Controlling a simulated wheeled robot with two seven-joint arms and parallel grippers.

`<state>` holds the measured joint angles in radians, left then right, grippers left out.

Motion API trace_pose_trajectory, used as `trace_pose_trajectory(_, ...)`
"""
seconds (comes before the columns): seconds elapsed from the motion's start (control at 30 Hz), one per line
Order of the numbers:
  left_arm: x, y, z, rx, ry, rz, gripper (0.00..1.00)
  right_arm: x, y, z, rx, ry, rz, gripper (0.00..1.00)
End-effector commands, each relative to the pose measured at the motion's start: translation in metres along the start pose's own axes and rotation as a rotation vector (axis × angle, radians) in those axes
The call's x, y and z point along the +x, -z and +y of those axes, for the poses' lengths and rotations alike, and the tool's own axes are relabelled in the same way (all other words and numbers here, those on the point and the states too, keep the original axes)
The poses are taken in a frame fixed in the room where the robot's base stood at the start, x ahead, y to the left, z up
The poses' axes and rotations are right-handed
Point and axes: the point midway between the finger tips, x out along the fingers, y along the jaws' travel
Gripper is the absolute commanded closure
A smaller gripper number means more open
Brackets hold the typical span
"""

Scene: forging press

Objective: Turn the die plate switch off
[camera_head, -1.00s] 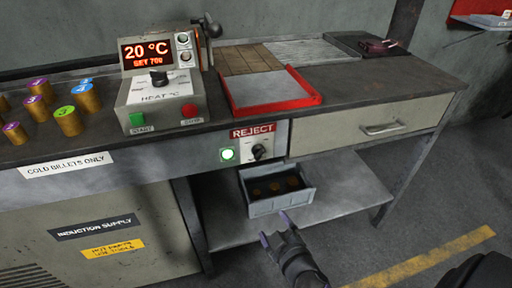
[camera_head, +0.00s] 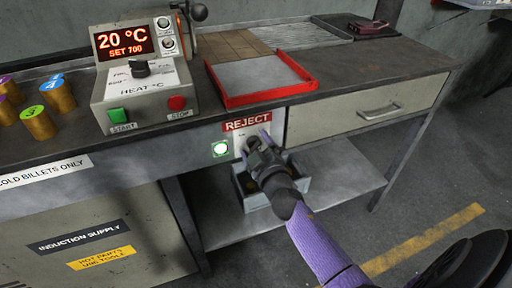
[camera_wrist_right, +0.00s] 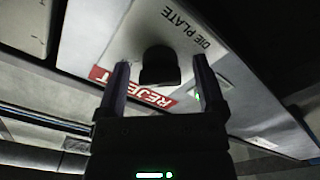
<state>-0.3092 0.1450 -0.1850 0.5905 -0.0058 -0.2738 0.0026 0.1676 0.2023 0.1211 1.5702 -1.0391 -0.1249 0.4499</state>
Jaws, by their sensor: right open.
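The die plate switch is a black rotary knob (camera_wrist_right: 160,66) on a pale panel marked DIE PLATE, under the table's front edge. In the head view my right gripper (camera_head: 257,145) is in front of this panel and mostly hides the knob. In the right wrist view the open fingers (camera_wrist_right: 161,66) are on either side of the knob, with clear space between; I cannot tell whether they reach around it. A lit green lamp (camera_head: 221,148) is left of the knob. My left gripper is not in view.
A red REJECT label (camera_head: 247,122) is above the knob, with a red-edged tray (camera_head: 262,97) on the table above. A grey bin (camera_head: 304,190) stands on the shelf behind my right arm. The heater box (camera_head: 145,99) and billets (camera_head: 38,123) are at left.

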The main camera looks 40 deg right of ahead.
Motion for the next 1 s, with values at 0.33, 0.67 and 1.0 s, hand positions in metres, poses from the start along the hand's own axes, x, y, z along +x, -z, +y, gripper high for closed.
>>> trace_pose_trajectory(0.33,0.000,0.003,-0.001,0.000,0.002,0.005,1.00,0.000,0.000,0.000,0.000,0.001,0.000,0.65)
trace_pose_trajectory(0.67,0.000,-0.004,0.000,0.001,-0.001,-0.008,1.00,-0.001,0.000,0.000,-0.005,0.001,0.000,1.00)
trace_pose_trajectory(1.0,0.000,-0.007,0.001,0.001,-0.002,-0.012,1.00,0.000,0.000,-0.001,-0.146,0.001,0.001,1.00)
